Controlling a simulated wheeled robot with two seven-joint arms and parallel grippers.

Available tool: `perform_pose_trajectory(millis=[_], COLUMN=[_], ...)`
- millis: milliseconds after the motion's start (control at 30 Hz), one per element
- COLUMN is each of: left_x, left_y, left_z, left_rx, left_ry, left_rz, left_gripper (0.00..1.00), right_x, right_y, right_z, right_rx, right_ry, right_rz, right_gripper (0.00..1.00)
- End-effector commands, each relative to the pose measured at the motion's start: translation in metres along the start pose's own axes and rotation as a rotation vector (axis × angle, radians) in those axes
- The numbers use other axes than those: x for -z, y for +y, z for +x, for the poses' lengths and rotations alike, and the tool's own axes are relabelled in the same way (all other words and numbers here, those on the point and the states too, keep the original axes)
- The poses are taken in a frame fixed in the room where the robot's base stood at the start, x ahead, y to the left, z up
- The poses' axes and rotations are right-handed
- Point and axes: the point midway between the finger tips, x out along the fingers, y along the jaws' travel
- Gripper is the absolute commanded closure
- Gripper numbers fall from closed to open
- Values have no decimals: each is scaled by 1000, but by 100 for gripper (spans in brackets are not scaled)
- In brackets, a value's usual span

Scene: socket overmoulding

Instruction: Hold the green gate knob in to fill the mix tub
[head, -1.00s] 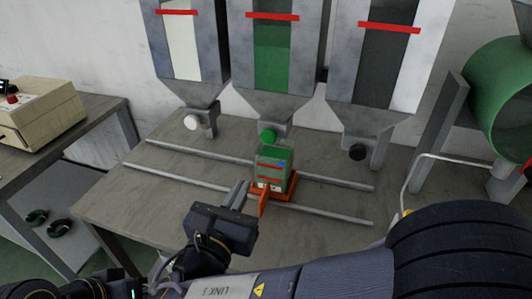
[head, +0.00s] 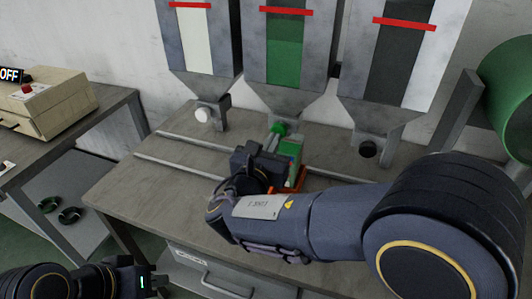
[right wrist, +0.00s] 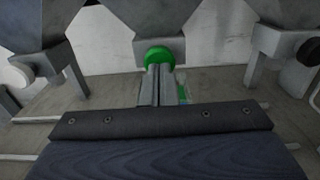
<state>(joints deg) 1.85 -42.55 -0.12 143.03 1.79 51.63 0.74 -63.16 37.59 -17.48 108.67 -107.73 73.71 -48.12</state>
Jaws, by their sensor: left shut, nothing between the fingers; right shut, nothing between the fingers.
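The green gate knob (head: 280,128) is at the outlet of the middle hopper (head: 286,80), which has a green window. My right gripper (head: 274,138) is shut and empty, its fingertips at the knob's front. In the right wrist view the shut fingers (right wrist: 159,72) point straight at the green knob (right wrist: 160,55) and appear to touch it; I cannot tell how far it is pressed in. The green mix tub (head: 290,149) stands on an orange carriage (head: 303,180) below this outlet, partly hidden by my right gripper. Its fill is hidden. My left gripper (head: 152,284) is shut and empty, low at the left.
A white knob (head: 201,115) is on the left hopper and a black knob (head: 367,149) on the right hopper. Two rails (head: 165,164) cross the table. A beige box (head: 45,107) with a red button stands on the left bench.

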Motion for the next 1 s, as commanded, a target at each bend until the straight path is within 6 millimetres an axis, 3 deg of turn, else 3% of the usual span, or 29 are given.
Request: perform_pose_trajectory(millis=[467,667,1000], left_x=[0,1,1], left_y=[0,1,1], left_z=[0,-1,-1], left_rx=[0,0,0], left_ry=[0,0,0], left_rz=[0,0,0], left_gripper=[100,100,100], right_x=[0,0,-1], right_y=[0,0,0], right_z=[8,27,27], right_rx=[1,1,2], right_ry=[0,0,-3], right_rz=[0,1,1], right_gripper=[100,100,100])
